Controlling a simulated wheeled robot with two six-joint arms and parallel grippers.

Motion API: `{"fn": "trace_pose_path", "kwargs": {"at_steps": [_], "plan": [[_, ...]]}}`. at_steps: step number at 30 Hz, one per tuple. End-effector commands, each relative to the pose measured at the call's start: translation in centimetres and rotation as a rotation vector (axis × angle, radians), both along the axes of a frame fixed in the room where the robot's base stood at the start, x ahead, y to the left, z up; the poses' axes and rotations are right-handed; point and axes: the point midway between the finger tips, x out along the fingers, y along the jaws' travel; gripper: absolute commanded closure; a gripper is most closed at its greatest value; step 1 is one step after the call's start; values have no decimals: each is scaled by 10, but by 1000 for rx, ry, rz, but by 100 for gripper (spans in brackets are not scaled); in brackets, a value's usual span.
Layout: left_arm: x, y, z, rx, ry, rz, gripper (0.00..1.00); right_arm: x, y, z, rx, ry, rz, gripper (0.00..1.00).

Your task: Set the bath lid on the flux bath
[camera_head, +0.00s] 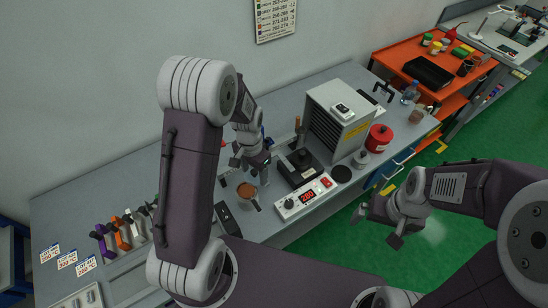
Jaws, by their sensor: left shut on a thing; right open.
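My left gripper (251,161) points down over the bench, left of a black square unit (309,178) with a dark round top. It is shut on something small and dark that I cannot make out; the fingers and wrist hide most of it. A small round copper-brown vessel (246,190) with a handle sits just below it in the picture; I cannot tell whether this is the flux bath. A flat black disc (341,174) lies to the right; I cannot tell whether it is the bath lid. My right gripper (379,222) is open and empty, over the green floor in front of the bench.
A controller reading 200 (303,198) stands at the front edge. A grey vented box (341,115) and a red canister (379,138) stand right of the black unit. Several coloured-handled items (122,232) stand at the left. The bench (95,195) is bare at back left.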

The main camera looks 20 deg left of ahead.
Motion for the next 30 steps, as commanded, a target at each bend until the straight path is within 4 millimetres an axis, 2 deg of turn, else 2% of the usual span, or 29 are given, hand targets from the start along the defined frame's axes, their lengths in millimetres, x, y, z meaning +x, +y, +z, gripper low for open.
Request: {"fn": "trace_pose_path", "kwargs": {"at_steps": [1,4,8,17,27,30], "plan": [[-11,10,14,0,7,33,75,0,0,24,0,0,0,0],[-23,24,16,0,3,79,75,0,0,38,0,0,0,0],[-27,33,16,-1,0,109,75,0,0,43,0,1,0,0],[-26,33,7,-1,0,111,75,0,0,33,0,1,0,0],[-27,33,-35,-1,0,110,75,0,0,-6,0,1,0,0],[-27,33,-44,0,1,110,75,0,0,-12,0,1,0,0]]}}
